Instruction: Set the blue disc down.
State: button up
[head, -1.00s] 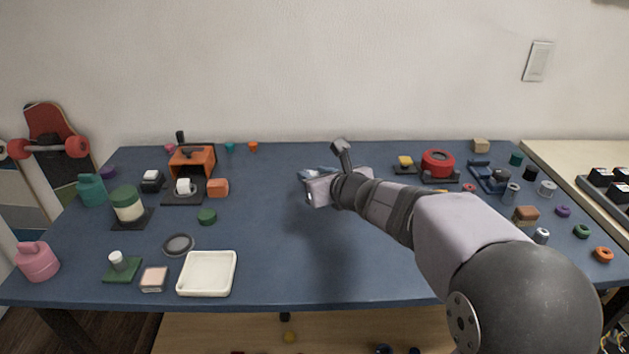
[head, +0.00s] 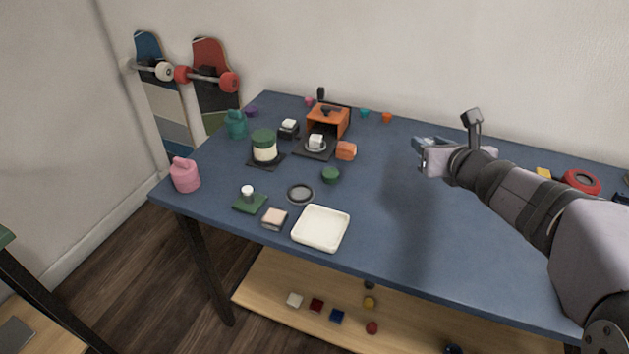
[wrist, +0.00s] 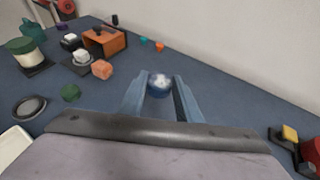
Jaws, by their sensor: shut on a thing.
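My gripper (head: 424,150) is held above the blue table, right of the middle of the head view. In the wrist view my gripper (wrist: 160,88) has its two blue-grey fingers on either side of the blue disc (wrist: 159,86). The disc looks dark blue, rounded and shiny, with a pale highlight. My gripper is shut on it. The disc is clear of the table, as far as I can tell. In the head view the disc cannot be made out apart from the fingers.
A white tray (head: 320,246) and a grey round dish (head: 300,194) lie at the front. A green disc (head: 331,175), an orange block (head: 346,151) and an orange open box (head: 328,120) stand left of my gripper. Mid-table is bare.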

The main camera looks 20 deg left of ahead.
jog(key=s+a+n+g+y+p, duration=0.1)
jog(key=s+a+n+y, duration=0.15)
jog(key=a, duration=0.55)
jog(key=s+a+n+g+y+p, duration=0.15)
jog(key=s+a, duration=0.25)
jog(key=a, duration=0.5)
jog(key=r+n+g+y, duration=0.2)
jog(key=n+g+y, duration=0.1)
jog(key=n+g, duration=0.15)
send_over(306, 198)
jog(key=shift+w+a+f+b, duration=0.1)
jog(key=shift+f+b, duration=0.35)
jog(key=shift+f, duration=1.3)
jog(key=shift+w+a+f+b, duration=0.15)
jog(key=shift+f+b, duration=0.35)
jog(key=shift+f, duration=1.2)
jog(key=shift+w+d+f+b, duration=0.1)
jog(key=shift+f+b, duration=0.35)
jog(key=shift+f, duration=1.3)
jog(key=shift+f+b, duration=0.6)
jog(key=shift+b, duration=0.25)
jog(key=o, duration=1.1)
jog(key=shift+h, duration=0.3)
jog(key=shift+s+f, duration=0.1)
jog(key=shift+f, duration=0.05)
jog(key=shift+s, duration=0.1)
